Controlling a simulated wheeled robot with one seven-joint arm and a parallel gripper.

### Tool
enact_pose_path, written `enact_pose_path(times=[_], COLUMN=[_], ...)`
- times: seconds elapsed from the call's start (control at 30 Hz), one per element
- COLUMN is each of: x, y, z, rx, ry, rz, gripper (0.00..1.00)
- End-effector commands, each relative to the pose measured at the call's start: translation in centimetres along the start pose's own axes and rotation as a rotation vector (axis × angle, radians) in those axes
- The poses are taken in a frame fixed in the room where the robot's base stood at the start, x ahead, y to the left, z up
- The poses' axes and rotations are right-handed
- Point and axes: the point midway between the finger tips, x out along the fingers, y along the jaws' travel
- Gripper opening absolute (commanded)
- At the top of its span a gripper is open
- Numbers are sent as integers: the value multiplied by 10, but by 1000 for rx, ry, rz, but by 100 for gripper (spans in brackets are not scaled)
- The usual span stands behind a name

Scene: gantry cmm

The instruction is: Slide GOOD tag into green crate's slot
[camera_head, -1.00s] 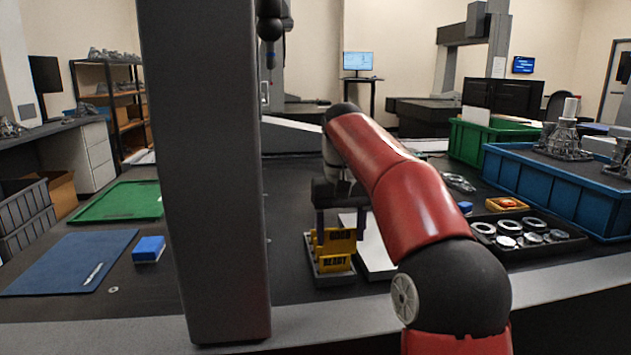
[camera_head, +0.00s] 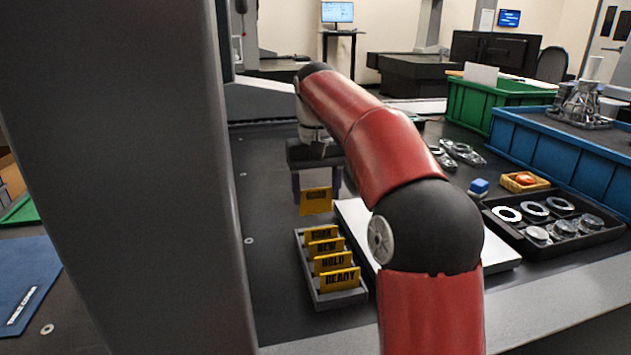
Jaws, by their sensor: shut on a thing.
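My gripper (camera_head: 316,190) is shut on a yellow tag (camera_head: 316,203), held upright above the far end of the grey tag rack (camera_head: 335,299). Its dark lettering is too blurred to read surely. Several other yellow tags stand in the rack; the front ones read READY (camera_head: 341,280) and HOLD (camera_head: 332,263). The green crate (camera_head: 474,106) stands at the back right of the table, away from my gripper. A white upright piece (camera_head: 480,74) shows at its far left. I cannot make out the crate's slot.
A blue crate (camera_head: 560,150) stands right of the green crate. A white plate (camera_head: 494,254) lies beside the rack. A grey column (camera_head: 130,180) blocks the left.

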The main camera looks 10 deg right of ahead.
Motion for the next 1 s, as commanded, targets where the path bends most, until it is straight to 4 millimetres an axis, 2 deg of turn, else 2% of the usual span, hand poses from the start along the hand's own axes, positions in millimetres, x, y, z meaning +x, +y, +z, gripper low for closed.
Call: enact_pose_path(times=[1.0], x=[24], y=[0], z=[1], rx=[-1], ry=[0], rz=[0], gripper=[42])
